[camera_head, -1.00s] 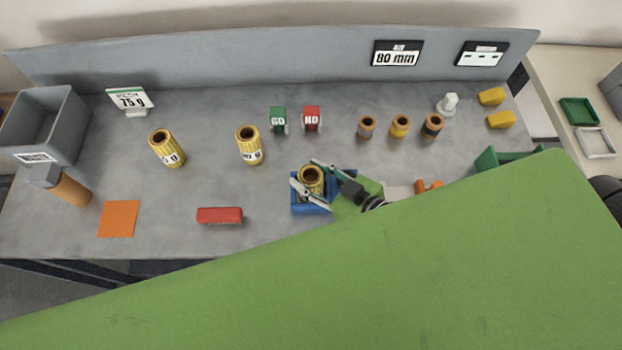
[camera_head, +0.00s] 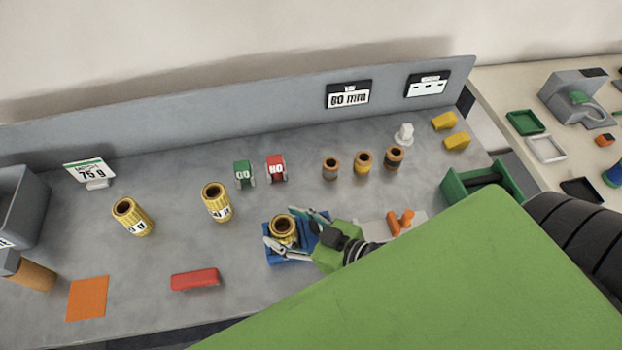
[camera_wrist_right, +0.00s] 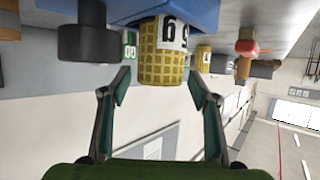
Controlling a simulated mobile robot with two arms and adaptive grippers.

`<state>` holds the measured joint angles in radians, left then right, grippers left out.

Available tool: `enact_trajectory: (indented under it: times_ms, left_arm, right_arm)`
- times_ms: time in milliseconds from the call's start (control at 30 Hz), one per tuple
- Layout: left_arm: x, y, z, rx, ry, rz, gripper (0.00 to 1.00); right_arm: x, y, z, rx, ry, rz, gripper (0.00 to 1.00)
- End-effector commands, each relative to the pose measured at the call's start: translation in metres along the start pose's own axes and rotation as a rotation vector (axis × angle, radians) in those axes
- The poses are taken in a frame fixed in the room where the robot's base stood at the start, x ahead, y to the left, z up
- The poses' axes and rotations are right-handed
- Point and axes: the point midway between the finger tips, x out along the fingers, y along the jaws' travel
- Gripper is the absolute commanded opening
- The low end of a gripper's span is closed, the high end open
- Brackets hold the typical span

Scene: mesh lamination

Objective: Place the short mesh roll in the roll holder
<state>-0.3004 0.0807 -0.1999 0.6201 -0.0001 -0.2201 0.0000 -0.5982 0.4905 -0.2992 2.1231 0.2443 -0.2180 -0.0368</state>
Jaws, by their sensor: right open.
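A yellow mesh roll (camera_head: 284,232) stands upright in the blue roll holder (camera_head: 287,257), near the table's front edge. My right gripper (camera_head: 282,226) is open, with one finger on each side of the roll in the head view. In the right wrist view, the fingers (camera_wrist_right: 159,78) are spread apart, and the labelled yellow roll (camera_wrist_right: 161,66) is just beyond the tips, against the blue holder (camera_wrist_right: 200,14). Two other yellow mesh rolls, one further left (camera_head: 132,217) and one nearer (camera_head: 216,203), stand on the table. My left gripper is out of view.
Green and red blocks (camera_head: 276,168) and several small brown-topped rolls (camera_head: 363,162) stand behind the holder. A red bar (camera_head: 195,279) and an orange square (camera_head: 87,298) lie left. A green stand (camera_head: 485,181) and an orange piece (camera_head: 400,221) are right.

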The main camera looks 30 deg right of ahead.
Motion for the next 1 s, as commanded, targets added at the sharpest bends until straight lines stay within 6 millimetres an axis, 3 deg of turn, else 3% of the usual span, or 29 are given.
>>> enact_trajectory:
  times_ms: [500, 733, 1000]
  left_arm:
    - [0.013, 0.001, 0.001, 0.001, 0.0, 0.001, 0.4]
    - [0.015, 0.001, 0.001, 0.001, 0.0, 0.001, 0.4]
    - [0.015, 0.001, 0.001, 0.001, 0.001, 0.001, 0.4]
  right_arm:
    - [-0.084, 0.0, 0.002, 0.0, -0.004, -0.001, 0.56]
    - [-0.102, 0.0, 0.001, 0.0, -0.002, -0.001, 0.56]
    - [-0.106, 0.0, -0.001, -0.001, 0.001, -0.001, 0.56]
